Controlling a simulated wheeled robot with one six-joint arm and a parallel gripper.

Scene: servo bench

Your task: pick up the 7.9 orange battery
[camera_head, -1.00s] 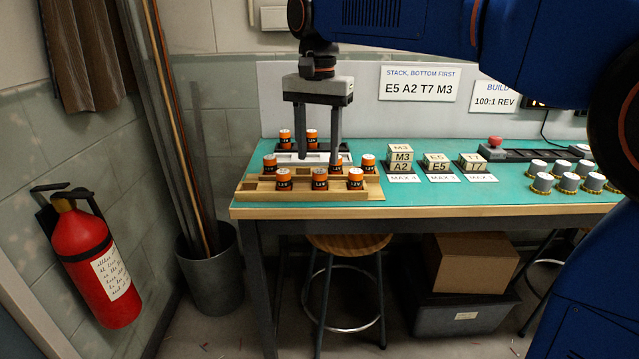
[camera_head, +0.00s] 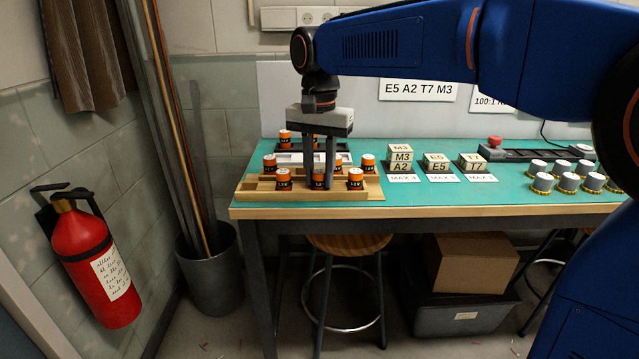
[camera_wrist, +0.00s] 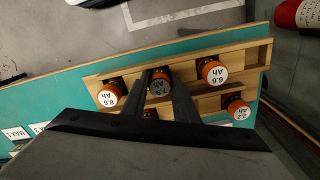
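The 8.6 battery (camera_wrist: 109,96) and 6.6 battery (camera_wrist: 214,72) stand on either side, and the 2.2 battery (camera_wrist: 237,108) sits behind. A white and black tray (camera_head: 288,158) lies behind the rack. Lettered blocks (camera_head: 402,162) stand to the right.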

